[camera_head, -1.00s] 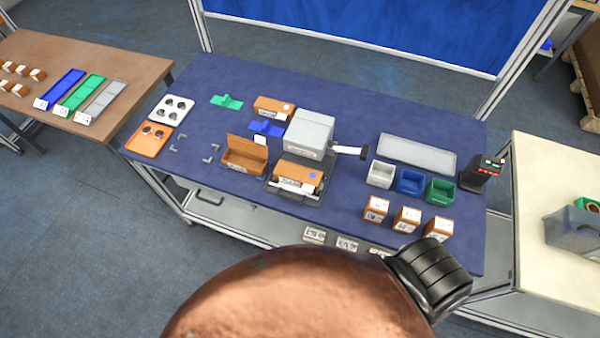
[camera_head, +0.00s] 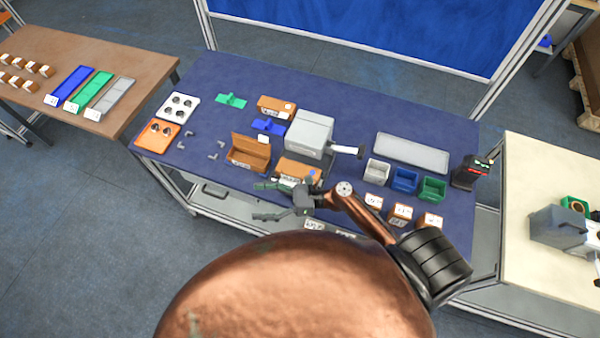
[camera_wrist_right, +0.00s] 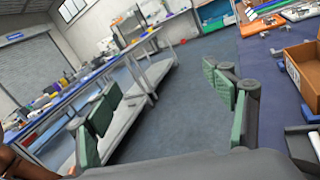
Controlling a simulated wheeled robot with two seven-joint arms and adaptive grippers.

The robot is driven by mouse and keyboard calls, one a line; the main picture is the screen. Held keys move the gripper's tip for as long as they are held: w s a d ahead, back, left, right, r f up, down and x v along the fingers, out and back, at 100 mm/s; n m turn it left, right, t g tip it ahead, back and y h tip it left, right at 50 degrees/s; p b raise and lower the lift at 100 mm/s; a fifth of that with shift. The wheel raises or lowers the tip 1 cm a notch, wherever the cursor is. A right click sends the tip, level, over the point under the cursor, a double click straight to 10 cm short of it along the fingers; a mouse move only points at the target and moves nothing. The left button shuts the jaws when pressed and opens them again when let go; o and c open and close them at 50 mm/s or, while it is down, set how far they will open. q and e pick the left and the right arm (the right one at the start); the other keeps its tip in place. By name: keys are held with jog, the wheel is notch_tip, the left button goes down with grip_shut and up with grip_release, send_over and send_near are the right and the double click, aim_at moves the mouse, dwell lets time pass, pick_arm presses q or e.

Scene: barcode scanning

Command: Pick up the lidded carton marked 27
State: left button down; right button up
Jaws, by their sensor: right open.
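Two closed orange-brown cartons are in the head view, and their numbers are too small to read. One carton (camera_head: 276,106) lies at the back, left of the grey printer-like machine. The other carton (camera_head: 297,170) lies in front of that machine, partly hidden by my right arm. My right gripper (camera_head: 265,201) is open and empty at the table's front edge, pointing left, just in front of this nearer carton. Its green-padded fingers stand apart in the right wrist view (camera_wrist_right: 160,108). My left gripper is not in view.
An open-lidded carton (camera_head: 248,152) stands left of the nearer carton; a carton also shows in the wrist view (camera_wrist_right: 303,72). The grey machine (camera_head: 309,133) stands behind. Grey, blue and green bins (camera_head: 405,180) and small boxes (camera_head: 402,213) are to the right.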

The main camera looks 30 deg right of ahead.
jog(key=w+d+m+t+h, duration=0.1)
jog(key=d+h, duration=0.2)
jog(key=d, duration=0.5)
jog(key=m+t+h, duration=0.1)
jog(key=h, duration=0.4)
send_near(301, 175)
jog(key=shift+w+a+f, duration=0.3)
jog(key=shift+w+f, duration=0.15)
jog(key=shift+f, duration=0.05)
jog(key=shift+w+a+f, duration=0.3)
jog(key=shift+w+f, duration=0.15)
jog(key=shift+f, duration=0.1)
jog(key=shift+p+x, duration=0.55)
jog(key=shift+x, duration=3.4)
jog(key=c, duration=1)
